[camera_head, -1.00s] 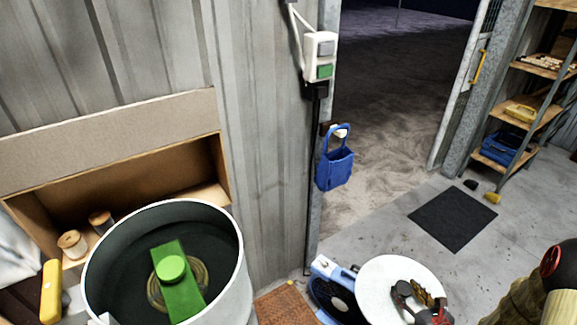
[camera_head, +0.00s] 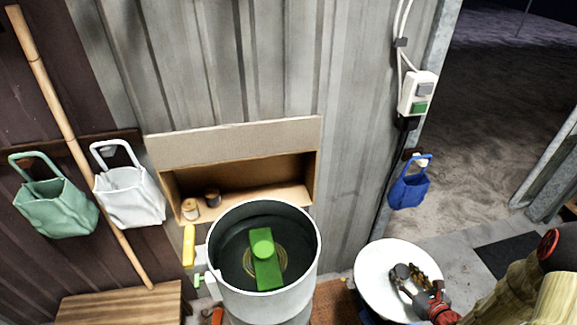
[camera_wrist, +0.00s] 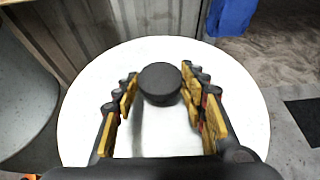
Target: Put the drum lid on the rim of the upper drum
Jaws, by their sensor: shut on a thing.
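The drum lid (camera_head: 372,285) is a round white disc with a dark knob, right of the drum in the head view. It also fills the middle of the wrist view (camera_wrist: 240,112). My gripper (camera_head: 410,274) is shut on the lid by its knob; in the wrist view the yellow-padded fingers stand on both sides of the dark knob (camera_wrist: 160,84). The upper drum (camera_head: 265,303) is a whitish open cylinder, its rim uncovered. Inside lie a green bar with a round green top (camera_head: 266,272) and a coil. The lid is apart from the drum, to its right.
A cardboard-coloured wall niche (camera_head: 240,175) with two spools is behind the drum. A yellow handle (camera_head: 189,246) stands at the drum's left side. Green (camera_head: 55,208), white (camera_head: 130,197) and blue (camera_head: 410,188) bags hang on the walls. A wooden top (camera_head: 120,303) is at lower left.

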